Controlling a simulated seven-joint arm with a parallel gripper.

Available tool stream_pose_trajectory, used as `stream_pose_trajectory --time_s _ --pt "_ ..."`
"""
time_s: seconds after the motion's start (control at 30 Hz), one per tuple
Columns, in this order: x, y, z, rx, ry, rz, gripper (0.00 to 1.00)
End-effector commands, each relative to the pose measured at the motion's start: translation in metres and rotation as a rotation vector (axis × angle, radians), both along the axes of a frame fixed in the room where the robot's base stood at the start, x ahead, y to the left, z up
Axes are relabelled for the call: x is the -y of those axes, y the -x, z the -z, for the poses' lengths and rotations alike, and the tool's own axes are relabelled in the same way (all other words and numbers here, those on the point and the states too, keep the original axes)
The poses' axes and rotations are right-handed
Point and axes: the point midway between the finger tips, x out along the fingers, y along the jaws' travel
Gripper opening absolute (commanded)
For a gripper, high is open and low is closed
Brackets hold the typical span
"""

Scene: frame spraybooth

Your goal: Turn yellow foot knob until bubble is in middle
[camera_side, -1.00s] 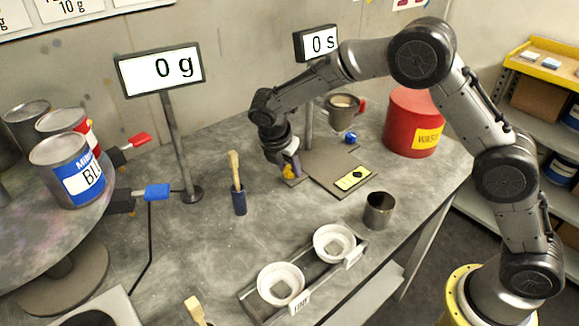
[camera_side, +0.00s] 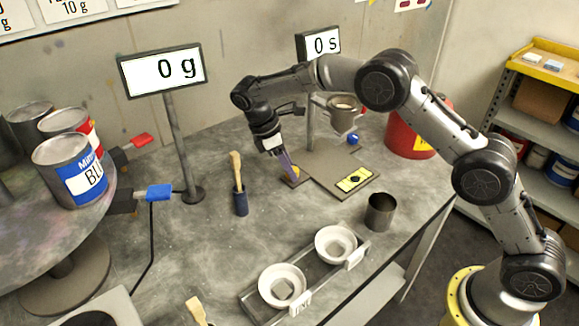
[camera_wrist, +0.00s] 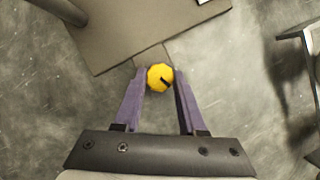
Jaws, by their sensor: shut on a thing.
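The yellow foot knob (camera_side: 295,171) sits at the left corner of a grey plate (camera_side: 322,158). In the wrist view the yellow knob (camera_wrist: 159,77), with a dark mark on it, lies between the purple fingertips of my gripper (camera_wrist: 160,82). My gripper (camera_side: 291,168) is shut on the knob and leans in from the upper left in the side view. A yellow level (camera_side: 347,184) with a dark round spot lies on the plate's right part; the bubble's position is too small to tell. A blue knob (camera_side: 353,138) is at the plate's back.
A stand with a cup (camera_side: 343,118) rises behind the plate. A red waste bin (camera_side: 408,142) stands at the back right, partly behind my arm. A metal cup (camera_side: 380,212) stands in front, and a brush in a blue holder (camera_side: 240,201) at left. Two white bowls sit in a tray (camera_side: 249,301).

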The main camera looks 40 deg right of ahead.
Motion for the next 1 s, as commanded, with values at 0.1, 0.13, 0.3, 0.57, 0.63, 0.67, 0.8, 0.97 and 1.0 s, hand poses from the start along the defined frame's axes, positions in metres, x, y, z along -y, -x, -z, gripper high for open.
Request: stream_pose_trajectory --time_s 0.1,0.13,0.3,0.57,0.63,0.67,0.8,0.97,1.0 --pt "0.0004 -0.0008 -0.0016 0.002 -0.001 0.059 0.00" --pt "0.0004 -0.0009 -0.0017 0.003 -0.001 0.070 0.00" --pt "0.0004 -0.0009 -0.0019 0.001 -0.001 0.116 0.00" --pt "0.0002 -0.0010 -0.0018 0.002 -0.001 0.137 0.00" --pt "0.0002 -0.0010 -0.0018 0.002 -0.001 0.137 0.00" --pt "0.0002 -0.0010 -0.0019 0.003 -0.002 0.137 0.00" --pt "0.0002 -0.0010 -0.0019 0.003 -0.002 0.136 0.00" --pt "0.0004 -0.0011 -0.0016 0.002 -0.001 0.135 0.64" --pt "0.0003 -0.0010 -0.0014 0.002 -0.001 0.135 0.70"
